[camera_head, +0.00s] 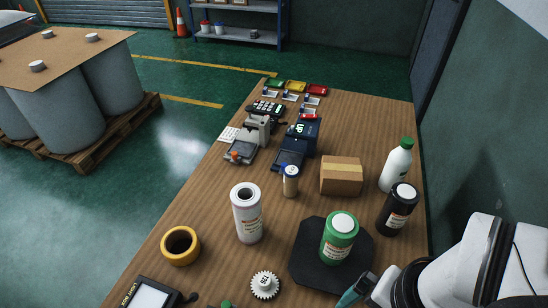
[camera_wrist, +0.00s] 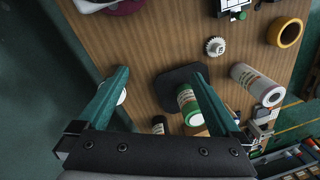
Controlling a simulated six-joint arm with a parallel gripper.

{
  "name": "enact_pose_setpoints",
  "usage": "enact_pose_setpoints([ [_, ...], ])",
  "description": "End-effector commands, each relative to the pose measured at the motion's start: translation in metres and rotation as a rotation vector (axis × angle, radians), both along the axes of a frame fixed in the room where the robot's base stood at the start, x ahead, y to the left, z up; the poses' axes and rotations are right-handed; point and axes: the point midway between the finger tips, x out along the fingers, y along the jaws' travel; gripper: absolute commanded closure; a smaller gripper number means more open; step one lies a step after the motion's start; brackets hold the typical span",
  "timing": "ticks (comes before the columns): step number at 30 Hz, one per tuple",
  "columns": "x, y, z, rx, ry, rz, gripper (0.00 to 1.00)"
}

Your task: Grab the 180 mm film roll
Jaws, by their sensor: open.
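Several labelled cylinders stand on the table; their size markings are too small to read. A tall white roll (camera_head: 248,222) with a hollow core stands left of the black mat (camera_head: 305,255); it also shows in the wrist view (camera_wrist: 256,84). A green roll (camera_head: 338,245) with a white top stands on the mat and shows in the wrist view (camera_wrist: 187,104). A black cylinder (camera_head: 396,214) stands behind it at the right. My gripper (camera_wrist: 161,75) is open and empty, its teal fingers wide apart above the mat area. In the head view one teal finger shows at the lower right.
A white bottle (camera_head: 397,168), a cardboard box (camera_head: 341,176) and a small jar (camera_head: 291,181) stand behind. A yellow tape ring (camera_head: 180,246) and a white gear (camera_head: 265,284) lie near the front. Devices (camera_head: 298,145) fill the table's back. Bare wood lies around the white roll.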

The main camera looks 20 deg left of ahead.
Motion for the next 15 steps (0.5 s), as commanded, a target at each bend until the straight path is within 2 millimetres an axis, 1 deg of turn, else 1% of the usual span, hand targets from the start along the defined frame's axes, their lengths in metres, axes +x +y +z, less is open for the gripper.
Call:
enact_pose_setpoints([
  [3, 0.036, -0.003, -0.009, -0.067, -0.106, 0.096, 0.00],
  [5, 0.059, -0.002, -0.013, -0.099, -0.175, 0.152, 0.00],
  [6, 0.075, 0.000, -0.015, -0.118, -0.225, 0.194, 0.00],
  [8, 0.100, 0.008, -0.017, -0.143, -0.311, 0.263, 0.00],
  [9, 0.118, 0.016, -0.019, -0.156, -0.374, 0.315, 0.00],
  [11, 0.146, 0.035, -0.020, -0.165, -0.484, 0.404, 0.00],
  [12, 0.165, 0.052, -0.019, -0.163, -0.566, 0.471, 0.00],
  [13, 0.179, 0.069, -0.018, -0.155, -0.636, 0.528, 0.00],
  [14, 0.191, 0.089, -0.017, -0.140, -0.708, 0.589, 0.00],
  [15, 0.204, 0.121, -0.015, -0.107, -0.816, 0.677, 0.00],
])
